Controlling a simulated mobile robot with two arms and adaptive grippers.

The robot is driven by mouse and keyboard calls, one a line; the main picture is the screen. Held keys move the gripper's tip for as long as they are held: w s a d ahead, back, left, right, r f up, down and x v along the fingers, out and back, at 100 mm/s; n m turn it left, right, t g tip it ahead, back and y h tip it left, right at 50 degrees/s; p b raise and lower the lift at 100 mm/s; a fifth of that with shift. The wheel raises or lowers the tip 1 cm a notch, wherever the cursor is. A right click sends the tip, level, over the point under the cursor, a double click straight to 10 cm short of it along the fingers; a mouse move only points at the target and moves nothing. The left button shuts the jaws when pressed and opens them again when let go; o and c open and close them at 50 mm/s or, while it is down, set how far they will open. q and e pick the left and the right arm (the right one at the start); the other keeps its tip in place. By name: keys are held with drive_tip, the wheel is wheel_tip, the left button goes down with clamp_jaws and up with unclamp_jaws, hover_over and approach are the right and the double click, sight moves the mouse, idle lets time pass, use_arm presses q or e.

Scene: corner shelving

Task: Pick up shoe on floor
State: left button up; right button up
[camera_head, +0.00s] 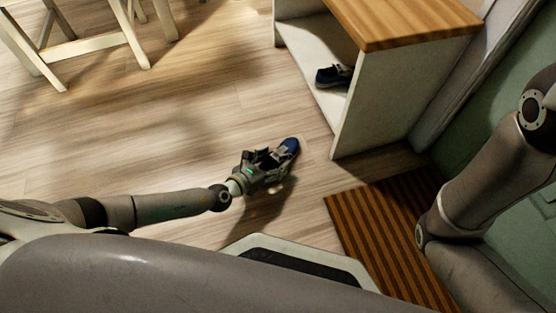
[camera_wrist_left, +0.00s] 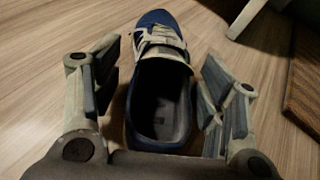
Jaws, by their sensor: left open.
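A blue shoe with white laces and a dark inside (camera_wrist_left: 160,85) lies on the wood floor, its toe pointing away from my wrist. In the head view only its blue end (camera_head: 290,146) shows past my left gripper (camera_head: 267,160), which hides the rest. My left gripper (camera_wrist_left: 160,95) is open, with one finger on each side of the shoe in the left wrist view. I cannot tell whether the fingers touch it. My right arm shows at the right edge of the head view; its gripper is not in view.
A white shelf unit with a wooden top (camera_head: 405,22) stands at the upper right, with another dark shoe (camera_head: 334,76) on its lower shelf. A brown striped mat (camera_head: 385,225) lies below it. White chair legs (camera_head: 95,45) stand upper left. Floor at left is clear.

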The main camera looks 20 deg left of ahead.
use_arm(q)
drive_tip(key=shift+w+d+f, duration=0.1)
drive_tip(key=shift+w, duration=0.15)
drive_tip(key=c, duration=1.3)
drive_tip(key=shift+r, duration=0.2)
